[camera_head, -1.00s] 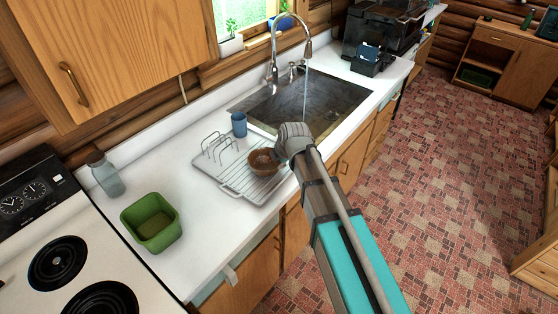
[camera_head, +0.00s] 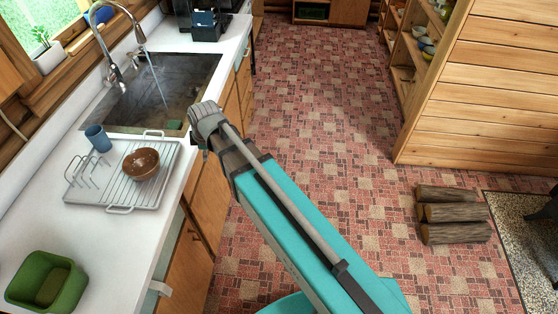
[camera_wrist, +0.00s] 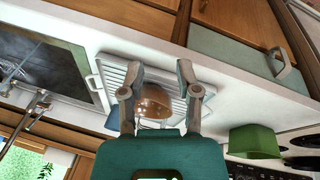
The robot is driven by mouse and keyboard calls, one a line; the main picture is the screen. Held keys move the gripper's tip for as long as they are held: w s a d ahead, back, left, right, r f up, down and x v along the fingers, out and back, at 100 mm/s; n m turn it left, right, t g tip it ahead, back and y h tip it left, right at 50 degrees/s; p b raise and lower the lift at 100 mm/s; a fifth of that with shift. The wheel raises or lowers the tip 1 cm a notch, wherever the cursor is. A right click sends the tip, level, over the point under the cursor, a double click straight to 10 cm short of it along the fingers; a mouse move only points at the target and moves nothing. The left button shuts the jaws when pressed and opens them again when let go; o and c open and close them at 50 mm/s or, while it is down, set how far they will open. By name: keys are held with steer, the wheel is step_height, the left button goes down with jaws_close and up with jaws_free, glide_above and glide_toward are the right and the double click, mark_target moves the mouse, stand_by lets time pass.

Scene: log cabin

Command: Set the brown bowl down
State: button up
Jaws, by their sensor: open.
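The brown bowl (camera_head: 141,163) sits upright on the wire drying rack (camera_head: 95,188) on the white counter. My gripper (camera_wrist: 158,76) is open and empty; its two fingers frame the bowl (camera_wrist: 154,104) in the wrist view, with the bowl beyond them. In the head view my gripper (camera_head: 203,115) is at the counter's front edge, to the right of the bowl and apart from it. Its fingertips are mostly hidden there by my wrist.
A blue cup (camera_head: 97,137) stands at the rack's back. The sink (camera_head: 150,90) has running water from its faucet (camera_head: 108,45). A green container (camera_head: 47,282) stands at the near left. Logs (camera_head: 452,214) lie on the floor at right, and open floor lies between.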

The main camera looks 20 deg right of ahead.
steer(key=s+d+m+g+h, duration=0.1)
steer(key=s+d+m, duration=0.4)
steer(key=d+m, duration=0.3)
steer(key=s+d+m+g+h, duration=0.1)
steer(key=s+d+m, duration=0.4)
steer(key=d+m, duration=0.4)
steer(key=d, duration=0.4)
steer(key=shift+d+f+g, duration=0.3)
steer(key=shift+d+f, duration=0.05)
